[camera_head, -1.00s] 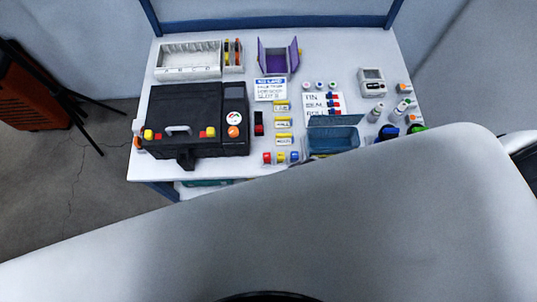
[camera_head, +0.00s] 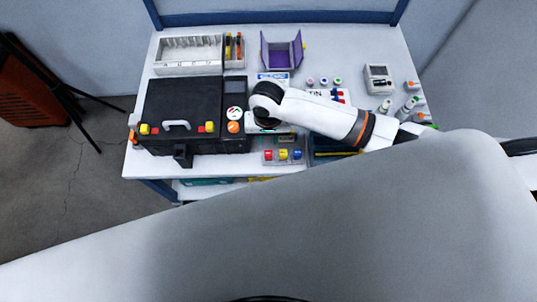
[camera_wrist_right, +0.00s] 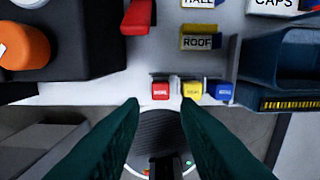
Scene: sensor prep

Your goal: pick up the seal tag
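Three small tags stand in a row near the table's front edge: a red tag (camera_head: 268,155), a yellow tag (camera_head: 283,154) and a blue tag (camera_head: 297,155). In the right wrist view the red tag (camera_wrist_right: 160,91), yellow tag (camera_wrist_right: 192,90) and blue tag (camera_wrist_right: 224,91) carry small lettering. I cannot read surely which one says seal. My right gripper (camera_wrist_right: 160,104) is open and empty, its dark green fingers pointing toward the tags, the red one appearing between the tips. In the head view my right wrist hides most of that gripper. My left gripper is not in view.
A black case (camera_head: 180,105) stands left of the tags. A blue open bin (camera_wrist_right: 275,62) lies to their right, and yellow label blocks such as the ROOF block (camera_wrist_right: 204,42) lie behind. A purple holder (camera_head: 281,50) and white rack (camera_head: 188,53) stand at the back.

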